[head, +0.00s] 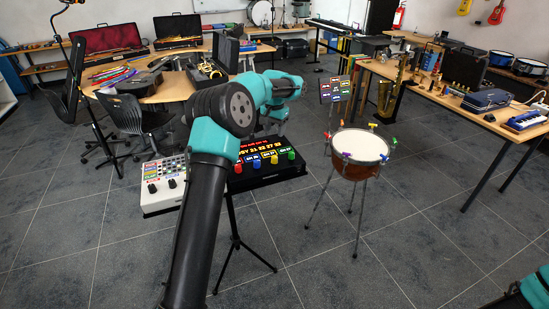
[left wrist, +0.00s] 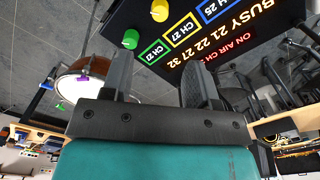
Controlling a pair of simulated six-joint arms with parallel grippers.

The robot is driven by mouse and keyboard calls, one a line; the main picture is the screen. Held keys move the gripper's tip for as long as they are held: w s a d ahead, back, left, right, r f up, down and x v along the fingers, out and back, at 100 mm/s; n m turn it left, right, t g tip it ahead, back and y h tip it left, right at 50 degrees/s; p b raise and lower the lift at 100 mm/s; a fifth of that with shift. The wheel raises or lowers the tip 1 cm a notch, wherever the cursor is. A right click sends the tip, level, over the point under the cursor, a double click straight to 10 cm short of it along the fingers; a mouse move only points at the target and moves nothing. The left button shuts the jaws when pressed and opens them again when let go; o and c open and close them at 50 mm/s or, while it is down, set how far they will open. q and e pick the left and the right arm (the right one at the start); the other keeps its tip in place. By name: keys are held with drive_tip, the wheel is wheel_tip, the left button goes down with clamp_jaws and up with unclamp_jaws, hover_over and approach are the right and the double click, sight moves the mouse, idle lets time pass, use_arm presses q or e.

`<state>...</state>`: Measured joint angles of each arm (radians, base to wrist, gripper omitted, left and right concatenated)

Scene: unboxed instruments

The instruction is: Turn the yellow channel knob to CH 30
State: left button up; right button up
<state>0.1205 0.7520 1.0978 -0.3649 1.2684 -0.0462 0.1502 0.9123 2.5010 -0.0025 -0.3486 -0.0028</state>
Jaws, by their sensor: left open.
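The black console with its coloured knobs (head: 262,178) stands on a stand in the head view, partly behind my left arm. The yellow channel knob (head: 274,159) sits between the blue and green knobs. In the left wrist view the yellow knob (left wrist: 160,10) is at the top edge, partly cut off, and its yellow-framed label (left wrist: 182,31) seems to read CH 27. My left gripper (left wrist: 158,62) is open and empty, its fingers apart from the knob. In the head view the left gripper (head: 268,128) is a small dark shape by the console, mostly hidden. My right gripper is out of view.
The green knob (left wrist: 130,39) is close beside the yellow one. The lit display (left wrist: 240,38) lists busy channels, including 21, 22, 27 and 32. A white mixer (head: 163,187) stands left of the console, a drum (head: 360,146) to its right.

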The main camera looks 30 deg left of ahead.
sight(275, 157)
use_arm(q)
wheel_tip(275, 157, down, 14)
drive_tip(key=shift+r, duration=0.15)
idle(0.3)
drive_tip(key=shift+c, duration=0.5)
drive_tip(key=c, duration=0.8)
